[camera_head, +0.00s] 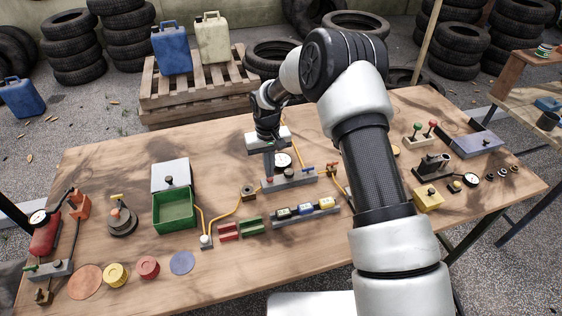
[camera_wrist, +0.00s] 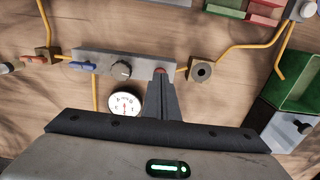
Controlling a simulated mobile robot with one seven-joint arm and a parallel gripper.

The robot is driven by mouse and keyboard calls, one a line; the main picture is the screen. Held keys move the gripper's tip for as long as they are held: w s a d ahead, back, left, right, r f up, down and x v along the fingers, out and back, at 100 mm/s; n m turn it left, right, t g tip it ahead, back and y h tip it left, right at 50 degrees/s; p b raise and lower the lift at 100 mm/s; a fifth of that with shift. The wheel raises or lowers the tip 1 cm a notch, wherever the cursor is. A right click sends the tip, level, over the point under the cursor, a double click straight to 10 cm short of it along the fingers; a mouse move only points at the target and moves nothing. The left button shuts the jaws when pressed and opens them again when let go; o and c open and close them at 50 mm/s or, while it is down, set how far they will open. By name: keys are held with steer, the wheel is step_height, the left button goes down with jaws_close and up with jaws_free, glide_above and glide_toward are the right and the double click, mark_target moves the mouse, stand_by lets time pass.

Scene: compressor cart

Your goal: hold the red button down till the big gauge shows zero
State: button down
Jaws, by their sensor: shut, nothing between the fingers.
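A grey block (camera_head: 296,180) stands mid-table, with a round white dial gauge (camera_head: 283,160) behind it. In the wrist view the same block (camera_wrist: 98,61) carries a black knob (camera_wrist: 121,70), a blue lever (camera_wrist: 83,66) and a red button (camera_wrist: 159,70) at one end. My gripper (camera_head: 268,176) points down with its fingers shut and empty. In the wrist view the fingertips (camera_wrist: 161,78) are at the red button and cover most of it. Whether the button is pressed in, I cannot tell. The gauge (camera_wrist: 125,103) faces the wrist camera, but its needle is too small to read surely.
Yellow hose runs from both ends of the block. A round fitting (camera_head: 248,192) and a green open box (camera_head: 174,212) are to the left. A rack with small coloured blocks (camera_head: 306,211) lies in front. A smaller gauge (camera_head: 471,180) is at the right.

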steer(key=shift+f, duration=0.15)
steer(key=shift+f+b, duration=0.45)
steer(key=shift+b, duration=0.1)
steer(key=shift+f, duration=0.15)
steer(key=shift+f+b, duration=0.15)
steer(key=shift+b, duration=0.15)
stand_by(1.9)
steer(key=shift+r+p, duration=1.6)
steer(key=shift+r, duration=1.95)
